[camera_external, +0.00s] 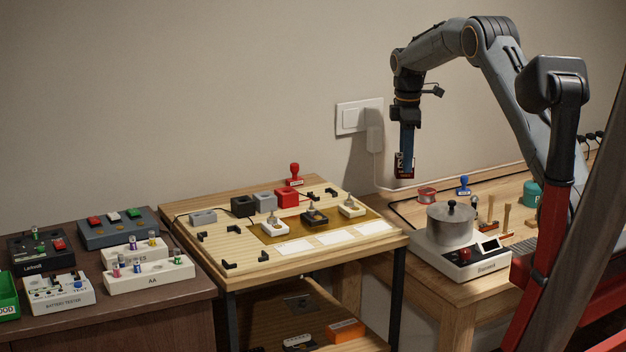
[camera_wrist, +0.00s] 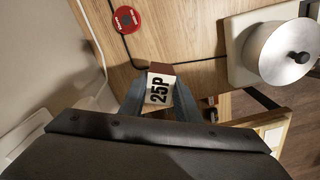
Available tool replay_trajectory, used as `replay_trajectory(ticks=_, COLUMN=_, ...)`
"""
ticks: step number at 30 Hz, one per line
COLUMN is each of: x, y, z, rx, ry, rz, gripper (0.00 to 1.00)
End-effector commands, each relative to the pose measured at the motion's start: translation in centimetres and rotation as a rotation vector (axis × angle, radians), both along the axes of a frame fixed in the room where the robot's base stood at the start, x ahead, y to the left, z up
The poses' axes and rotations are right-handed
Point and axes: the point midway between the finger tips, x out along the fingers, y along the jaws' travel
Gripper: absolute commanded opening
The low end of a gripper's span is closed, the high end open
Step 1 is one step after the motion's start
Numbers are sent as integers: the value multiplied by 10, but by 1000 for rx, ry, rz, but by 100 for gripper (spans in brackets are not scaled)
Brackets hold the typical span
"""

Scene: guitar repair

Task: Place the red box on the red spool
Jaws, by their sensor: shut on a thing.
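My gripper (camera_external: 404,160) is shut on the red box (camera_external: 403,172) and holds it in the air, well above the right-hand table. The red spool (camera_external: 427,193) lies on the right-hand table, low and to the right of the box. In the wrist view the red spool (camera_wrist: 127,19) is seen from above, apart from the box.
A metal pot on a white device (camera_external: 462,252) stands in front of the spool. A blue stamp (camera_external: 463,186) is to the spool's right. A black cable (camera_external: 397,209) runs around the left of the table. A wall socket (camera_external: 358,117) is behind.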

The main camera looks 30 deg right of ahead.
Motion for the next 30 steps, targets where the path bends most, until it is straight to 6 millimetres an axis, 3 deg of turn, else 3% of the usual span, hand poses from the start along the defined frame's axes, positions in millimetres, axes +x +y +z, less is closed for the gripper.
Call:
replay_trajectory(ticks=6, x=26, y=-45, z=3, rx=0, ry=-5, rz=-437, gripper=4)
replay_trajectory(ticks=15, x=39, y=-93, z=18, rx=0, ry=-4, rz=-949, gripper=4)
replay_trajectory(ticks=23, x=38, y=-108, z=19, rx=0, ry=0, rz=-1123, gripper=4)
replay_trajectory(ticks=30, x=37, y=-108, z=-20, rx=-1, ry=3, rz=-1130, gripper=4)
